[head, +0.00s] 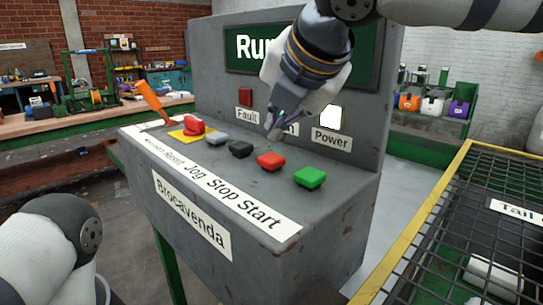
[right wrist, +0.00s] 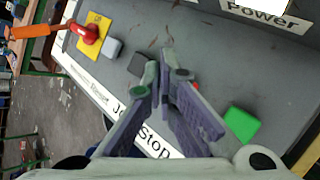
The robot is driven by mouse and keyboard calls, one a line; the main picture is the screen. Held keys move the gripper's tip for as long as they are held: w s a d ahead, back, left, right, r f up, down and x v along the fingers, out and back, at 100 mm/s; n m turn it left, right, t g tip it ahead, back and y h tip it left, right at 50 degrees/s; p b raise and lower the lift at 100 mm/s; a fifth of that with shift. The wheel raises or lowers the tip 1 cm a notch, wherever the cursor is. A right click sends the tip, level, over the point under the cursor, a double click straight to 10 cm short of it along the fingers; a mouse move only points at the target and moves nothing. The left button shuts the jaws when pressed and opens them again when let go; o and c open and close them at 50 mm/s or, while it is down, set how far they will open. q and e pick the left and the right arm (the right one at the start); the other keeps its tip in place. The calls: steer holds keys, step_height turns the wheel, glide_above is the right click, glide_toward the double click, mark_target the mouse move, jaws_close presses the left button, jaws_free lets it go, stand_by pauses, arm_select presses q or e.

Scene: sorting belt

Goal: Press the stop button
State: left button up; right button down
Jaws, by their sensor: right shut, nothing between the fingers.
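The red stop button (head: 271,161) sits on the sloped top of the grey control console (head: 290,255), between a black button (head: 241,149) and a green button (head: 310,177). The "Stop" label lies in front of it. My right gripper (head: 275,128) is shut and empty. It points down above the console, behind and above the red button in the head view, and looks apart from it. In the right wrist view, the shut fingers (right wrist: 166,68) hide most of the red button; only a sliver shows beside them. My left gripper is out of view.
A red mushroom button (head: 194,127) on a yellow plate, an orange-handled lever (head: 151,101) and a grey button (head: 217,138) are further left on the console. The upright panel stands behind. A mesh-covered frame with a yellow edge (head: 405,225) is at right.

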mark_target(277, 157)
steer(key=shift+f, duration=0.65)
steer(key=shift+f, duration=0.15)
stand_by(0.9)
steer(key=shift+f, duration=0.3)
steer(key=shift+f, duration=0.6)
stand_by(0.6)
steer(key=shift+r, duration=1)
steer(key=shift+r, duration=2.55)
